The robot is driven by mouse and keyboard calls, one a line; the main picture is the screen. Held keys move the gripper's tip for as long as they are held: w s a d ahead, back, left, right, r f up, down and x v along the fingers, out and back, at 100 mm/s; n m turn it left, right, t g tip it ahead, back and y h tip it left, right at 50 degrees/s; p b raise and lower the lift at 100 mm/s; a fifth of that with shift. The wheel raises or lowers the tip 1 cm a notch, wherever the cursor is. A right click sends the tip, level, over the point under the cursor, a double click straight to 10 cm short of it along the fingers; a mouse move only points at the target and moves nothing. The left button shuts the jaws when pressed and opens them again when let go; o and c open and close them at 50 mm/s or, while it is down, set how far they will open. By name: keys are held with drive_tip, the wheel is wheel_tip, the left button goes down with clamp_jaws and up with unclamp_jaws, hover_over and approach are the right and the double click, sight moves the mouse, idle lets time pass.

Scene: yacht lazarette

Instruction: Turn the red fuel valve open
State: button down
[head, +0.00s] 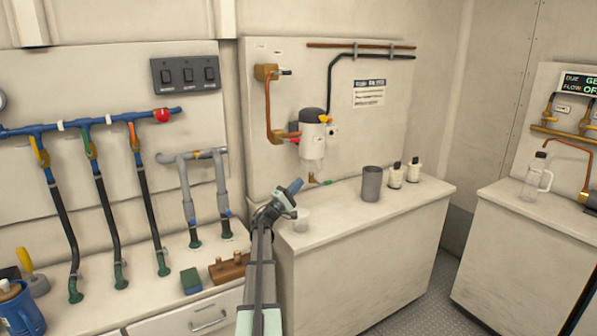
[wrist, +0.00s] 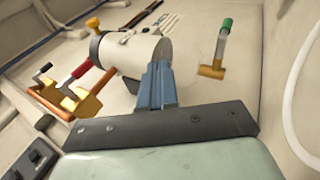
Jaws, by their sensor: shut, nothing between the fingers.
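The red valve lever (head: 295,137) sits on the left side of the white filter canister (head: 312,140), by the brass fitting where the copper pipe comes in. In the wrist view the red lever (wrist: 82,70) is left of the white canister (wrist: 130,52), beside a brass fitting (wrist: 90,98). My gripper (head: 293,187) is shut and empty, below and in front of the canister in the head view. Its blue fingers (wrist: 157,80) overlap the canister in the wrist view, apart from the lever in the picture. The lever's far end is partly hidden in the head view.
A blue manifold (head: 90,127) with a red knob (head: 162,115) is left.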

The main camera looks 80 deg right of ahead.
drive_tip(key=w+d+f+n+t+y, duration=0.35)
drive_tip(key=f+n+t, duration=0.3)
drive_tip(key=t, duration=0.25)
drive_tip(key=w+a+r+n+t, duration=0.2)
drive_tip(key=w+r+n+t, duration=0.1)
drive_tip(key=w+n+t, duration=0.5)
drive_tip(key=s+a+r+n+t+h, duration=0.1)
drive_tip(key=s+a+r+n+t, duration=0.25)
drive_tip(key=s+n+t, duration=0.4)
drive_tip(key=s+a+r+n+t+h, duration=0.1)
drive_tip(key=s+a+r+n+t, duration=0.25)
drive_tip(key=s+n, duration=0.6)
drive_tip(key=w+d+r+m, duration=0.2)
drive_tip(key=w+d+r, duration=0.2)
drive_tip(key=d+r, duration=0.3)
drive_tip(key=shift+w+d+r, duration=0.15)
drive_tip(key=shift+d+r, duration=0.25)
drive_tip(key=shift+r, duration=1.1)
